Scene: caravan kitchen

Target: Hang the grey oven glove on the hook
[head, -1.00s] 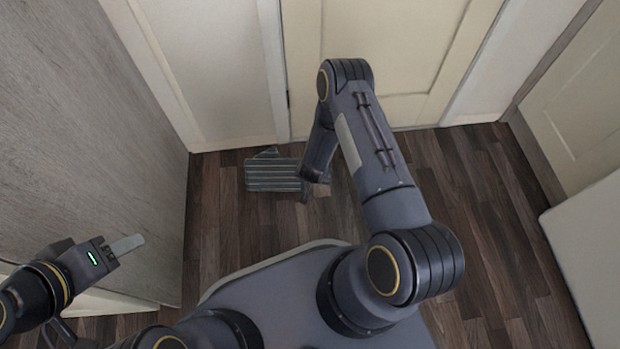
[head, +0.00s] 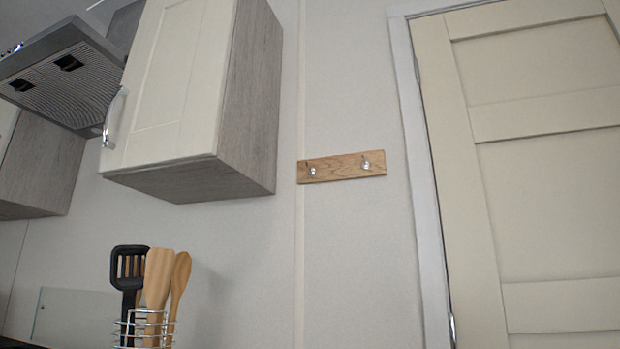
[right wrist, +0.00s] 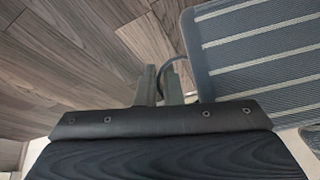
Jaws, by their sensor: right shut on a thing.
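The grey oven glove (right wrist: 258,55), with pale stripes, shows in the right wrist view at the upper right. A dark hanging loop at its edge runs to my right gripper (right wrist: 160,82). The right gripper is shut on the glove at this loop, and the glove lies to the right of the fingers. In the head view a wooden board (head: 342,168) with two metal hooks is fixed on the wall. The left hook (head: 311,171) and the right hook (head: 366,165) are both empty. Neither gripper shows in the head view now.
A wall cupboard (head: 250,100) is left of the hook board, with a cooker hood (head: 65,75) further left. A wire holder (head: 145,328) with utensils stands below. A cream door (head: 540,180) is on the right. The wall around the board is clear.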

